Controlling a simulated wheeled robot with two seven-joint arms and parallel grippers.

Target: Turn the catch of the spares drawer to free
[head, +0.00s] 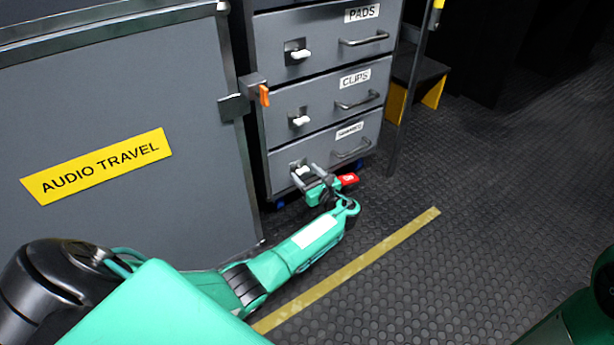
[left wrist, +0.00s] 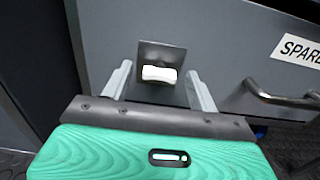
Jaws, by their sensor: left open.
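The spares drawer (head: 326,154) is the bottom grey drawer of the stack in the head view, and it is shut. Its catch (left wrist: 159,74) is a white knob on a dark square plate in the left wrist view, lying crosswise. In the head view the catch (head: 303,169) is partly covered by my gripper. My left gripper (head: 306,173) is open at the drawer front. In the left wrist view the fingers of my left gripper (left wrist: 160,82) stand on either side of the knob, with gaps visible. My right gripper is out of view.
The clips drawer (head: 327,107) and pads drawer (head: 325,45) are above, with similar catches and bar handles. A grey AUDIO TRAVEL case (head: 120,110) with an orange latch (head: 264,96) beside it stands left. The floor (head: 470,230) to the right is clear, with a yellow stripe.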

